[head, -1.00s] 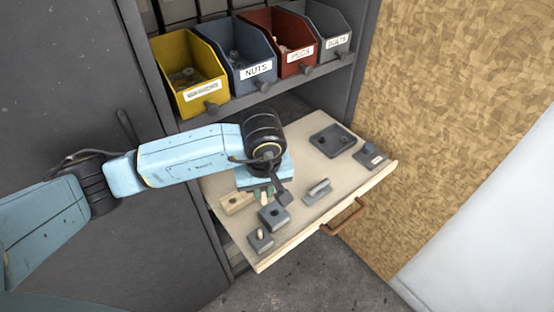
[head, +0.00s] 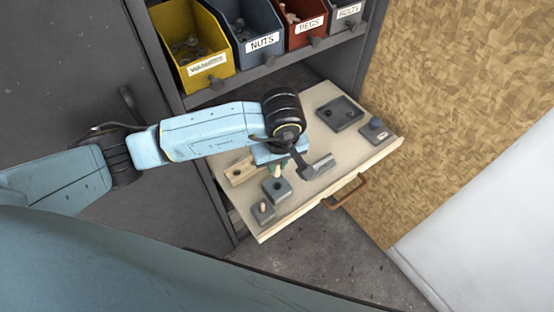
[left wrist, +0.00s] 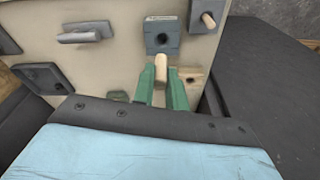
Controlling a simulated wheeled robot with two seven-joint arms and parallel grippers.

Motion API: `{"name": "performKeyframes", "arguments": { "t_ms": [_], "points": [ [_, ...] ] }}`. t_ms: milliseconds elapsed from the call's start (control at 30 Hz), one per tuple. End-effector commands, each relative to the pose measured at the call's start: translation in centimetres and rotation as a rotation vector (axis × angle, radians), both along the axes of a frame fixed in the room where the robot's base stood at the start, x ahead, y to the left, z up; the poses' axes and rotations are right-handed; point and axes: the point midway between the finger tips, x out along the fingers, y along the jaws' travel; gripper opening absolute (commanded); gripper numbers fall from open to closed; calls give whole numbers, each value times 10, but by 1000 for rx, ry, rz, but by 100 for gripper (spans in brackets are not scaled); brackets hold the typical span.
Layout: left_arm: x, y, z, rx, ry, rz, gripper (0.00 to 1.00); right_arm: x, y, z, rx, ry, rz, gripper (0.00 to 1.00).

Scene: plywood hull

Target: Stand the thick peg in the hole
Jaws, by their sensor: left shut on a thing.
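My left gripper (left wrist: 161,82) has green fingers shut on a pale wooden peg (left wrist: 161,68), held lengthwise between the fingertips. In the head view the peg (head: 276,171) shows below my wrist, which hides part of the fingers. A grey block with a round dark hole (head: 277,190) lies just in front of it; in the left wrist view this block (left wrist: 171,27) is just beyond the peg's tip. The peg appears apart from the hole. A wooden block with a hole (head: 239,172) lies left of the gripper, partly hidden by the arm. My right gripper is out of view.
On the pulled-out drawer (head: 322,190) are a smaller grey block with a peg standing in it (head: 262,210), a grey bracket (head: 322,164), a square tray (head: 340,113) and a knobbed block (head: 376,130). Labelled bins (head: 258,43) stand on a shelf above.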

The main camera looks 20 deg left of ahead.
Motion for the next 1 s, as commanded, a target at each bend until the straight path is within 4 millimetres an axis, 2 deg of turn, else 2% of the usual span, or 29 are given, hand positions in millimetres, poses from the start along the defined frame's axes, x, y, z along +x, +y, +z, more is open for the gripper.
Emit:
{"name": "performKeyframes", "arguments": {
  "t_ms": [767, 1000],
  "points": [
    [0, 0, -41, -1, -1, 0, 0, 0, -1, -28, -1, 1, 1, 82],
    [0, 0, -53, -1, 1, 0, 0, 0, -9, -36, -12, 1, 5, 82]
  ]
}}
